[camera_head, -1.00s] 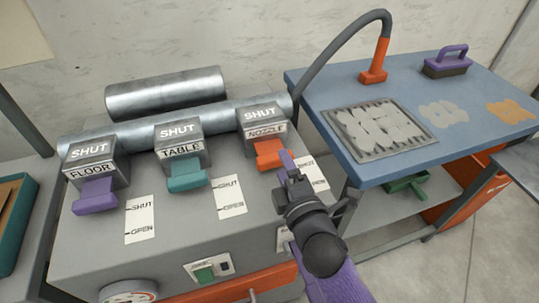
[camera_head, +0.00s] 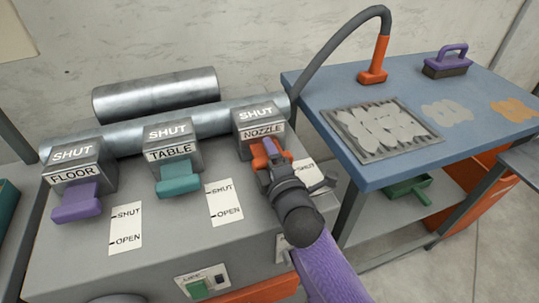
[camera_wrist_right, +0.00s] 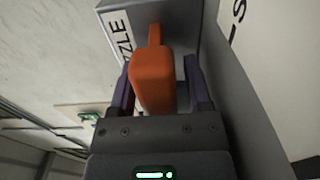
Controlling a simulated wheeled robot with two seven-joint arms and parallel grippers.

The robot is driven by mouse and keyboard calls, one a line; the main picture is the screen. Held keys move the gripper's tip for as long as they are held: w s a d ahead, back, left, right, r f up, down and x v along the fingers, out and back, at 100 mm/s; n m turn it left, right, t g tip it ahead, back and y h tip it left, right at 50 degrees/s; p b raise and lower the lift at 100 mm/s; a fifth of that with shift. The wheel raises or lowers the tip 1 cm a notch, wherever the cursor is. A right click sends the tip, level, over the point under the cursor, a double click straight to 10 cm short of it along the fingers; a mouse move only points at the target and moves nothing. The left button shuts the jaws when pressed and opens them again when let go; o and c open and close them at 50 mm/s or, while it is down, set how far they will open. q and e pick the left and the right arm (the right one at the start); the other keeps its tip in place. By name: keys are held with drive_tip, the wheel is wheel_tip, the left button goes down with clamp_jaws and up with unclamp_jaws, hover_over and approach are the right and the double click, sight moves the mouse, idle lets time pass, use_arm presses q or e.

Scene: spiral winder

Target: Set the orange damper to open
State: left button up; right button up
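The orange damper handle (camera_head: 258,161) sticks out of the grey box labelled NOZZLE (camera_head: 261,118), whose top reads SHUT. My right gripper (camera_head: 270,152) is at this handle and partly hides it. In the right wrist view the orange handle (camera_wrist_right: 152,78) sits between the two purple fingers of my right gripper (camera_wrist_right: 160,85). The fingers are apart, with a visible gap on the right side of the handle; on the left side the finger is very close, and I cannot tell whether it touches. My left gripper is not in view.
A teal damper (camera_head: 179,178) marked TABLE and a purple damper (camera_head: 77,202) marked FLOOR stand to the left, both reading SHUT. SHUT/OPEN label cards (camera_head: 224,203) lie on the grey cabinet top. A blue table (camera_head: 410,165) with a hose stands at the right.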

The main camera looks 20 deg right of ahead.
clamp_jaws()
idle(0.5)
idle(0.3)
idle(0.4)
